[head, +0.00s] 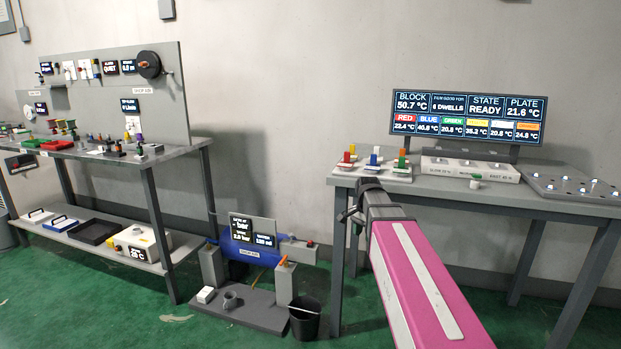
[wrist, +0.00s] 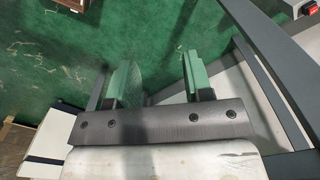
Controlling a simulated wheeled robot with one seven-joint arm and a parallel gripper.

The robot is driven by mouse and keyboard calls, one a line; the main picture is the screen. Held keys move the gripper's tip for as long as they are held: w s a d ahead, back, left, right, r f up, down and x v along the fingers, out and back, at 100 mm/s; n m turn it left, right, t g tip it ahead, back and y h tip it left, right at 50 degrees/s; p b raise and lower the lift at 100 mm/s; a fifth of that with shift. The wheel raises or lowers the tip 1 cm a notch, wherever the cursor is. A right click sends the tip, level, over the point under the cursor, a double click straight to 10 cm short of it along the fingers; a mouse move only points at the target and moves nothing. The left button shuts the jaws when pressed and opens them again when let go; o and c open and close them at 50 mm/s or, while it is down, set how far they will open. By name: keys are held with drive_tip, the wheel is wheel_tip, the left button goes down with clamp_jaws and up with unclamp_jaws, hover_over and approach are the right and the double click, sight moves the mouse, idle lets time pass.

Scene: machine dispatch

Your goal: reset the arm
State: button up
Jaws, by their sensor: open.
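My arm reaches forward in the head view as a pink and white link, its far end in front of the left end of the right-hand table (head: 478,196). In the wrist view my gripper (wrist: 157,85) shows two green fingers set wide apart with nothing between them. Green floor lies beyond the fingertips. A grey table-frame bar runs close along the right of the gripper in the wrist view. I cannot tell whether anything touches it. The fingers do not show clearly in the head view.
The right table bears a display screen (head: 467,118), coloured pegs, a white block (head: 470,168) and a grey plate (head: 574,188). A blue tank (head: 252,240) and a black bucket (head: 304,317) stand on the floor left of it. A long workbench (head: 178,155) stands left. Green floor between is partly clear.

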drive_tip(key=s+f+n, duration=1)
drive_tip(key=s+f, duration=0.5)
drive_tip(key=f, duration=0.3)
drive_tip(key=shift+s+f, duration=0.15)
drive_tip(key=shift+f, duration=0.15)
